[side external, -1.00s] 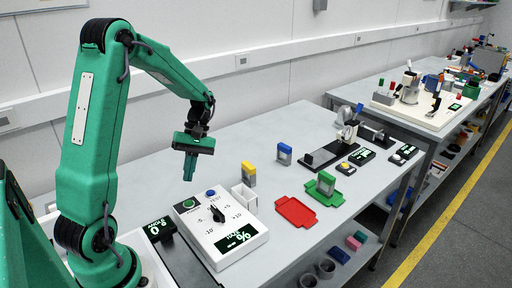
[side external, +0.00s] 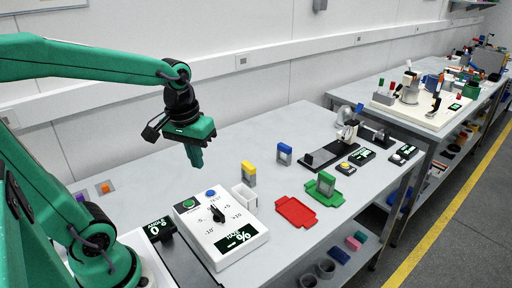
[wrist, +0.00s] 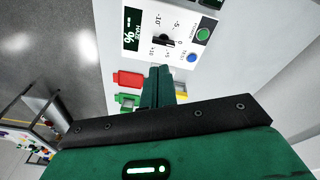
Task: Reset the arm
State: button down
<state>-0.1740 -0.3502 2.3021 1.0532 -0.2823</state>
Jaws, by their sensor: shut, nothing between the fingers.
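My green gripper (side external: 197,163) is in the air above the bench in the side external view, left of the middle, with its fingers pointing down. It is shut and empty. In the wrist view its fingers (wrist: 158,85) are together, with the white control box (wrist: 178,30) beyond them. The control box (side external: 222,228) has a dark knob, a green button, a blue button and a lit display. It stands on the bench below and to the right of my gripper.
A red tray (side external: 296,212) and a green tray (side external: 325,190) lie to the right of the box. A small black display (side external: 159,229) is left of the box.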

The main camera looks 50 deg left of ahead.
jog(key=s+d+r+m+t, duration=0.2)
jog(key=s+d+m+t, duration=0.1)
jog(key=d+m+t, duration=0.1)
jog(key=shift+s+d+r+m, duration=0.3)
jog(key=shift+r+m, duration=0.1)
jog(key=shift+m, duration=0.2)
dwell(0.8)
